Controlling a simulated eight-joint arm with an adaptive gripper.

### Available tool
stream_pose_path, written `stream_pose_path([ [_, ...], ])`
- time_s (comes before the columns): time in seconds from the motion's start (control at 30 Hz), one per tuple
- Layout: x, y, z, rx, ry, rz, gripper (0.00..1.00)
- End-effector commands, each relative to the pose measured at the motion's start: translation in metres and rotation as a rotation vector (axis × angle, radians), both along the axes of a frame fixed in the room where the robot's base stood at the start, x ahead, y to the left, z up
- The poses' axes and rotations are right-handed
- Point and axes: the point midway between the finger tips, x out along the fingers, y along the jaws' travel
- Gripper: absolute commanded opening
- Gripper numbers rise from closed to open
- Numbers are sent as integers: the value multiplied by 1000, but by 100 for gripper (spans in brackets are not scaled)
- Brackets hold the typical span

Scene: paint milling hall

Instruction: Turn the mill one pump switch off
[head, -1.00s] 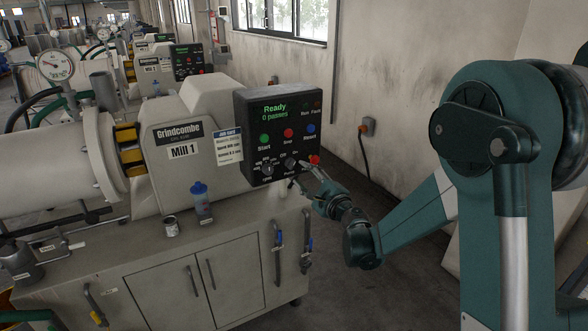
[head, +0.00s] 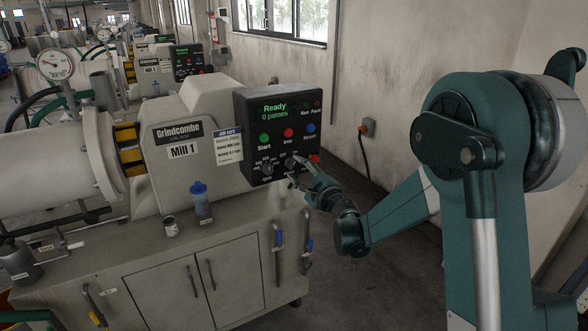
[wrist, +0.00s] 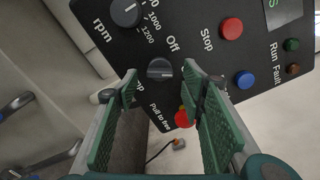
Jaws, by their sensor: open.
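The control panel (head: 272,140) of Mill 1 has a green Ready display, several coloured buttons and two black knobs. The pump switch (head: 290,162) is the right-hand knob; in the wrist view it is a dark round knob (wrist: 160,69) with a ridge across it. The "Off" label is beside it; its other label is partly hidden by a finger. My gripper (head: 301,174) is at the panel's lower right. In the wrist view my gripper (wrist: 160,88) is open, one finger on each side of the knob. I cannot tell whether the fingers touch it.
The rpm knob (wrist: 125,12) is close by. The red pull-to-free button (wrist: 184,118) is beside the right finger, partly hidden. The floor right of the cabinet is clear.

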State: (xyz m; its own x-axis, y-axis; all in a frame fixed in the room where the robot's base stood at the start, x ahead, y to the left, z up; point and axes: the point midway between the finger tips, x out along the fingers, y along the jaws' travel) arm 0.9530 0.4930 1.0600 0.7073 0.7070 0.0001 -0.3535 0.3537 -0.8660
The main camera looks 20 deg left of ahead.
Motion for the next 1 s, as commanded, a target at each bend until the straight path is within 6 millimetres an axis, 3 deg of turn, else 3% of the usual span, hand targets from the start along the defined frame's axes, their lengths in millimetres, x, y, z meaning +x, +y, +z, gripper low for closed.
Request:
stream_pose_path([
  [0.3,20,21,0,0,0,1,40],
  [0.67,22,22,0,0,0,1,40],
  [0.87,22,22,0,0,0,1,15],
  [1.0,22,22,0,0,0,1,13],
])
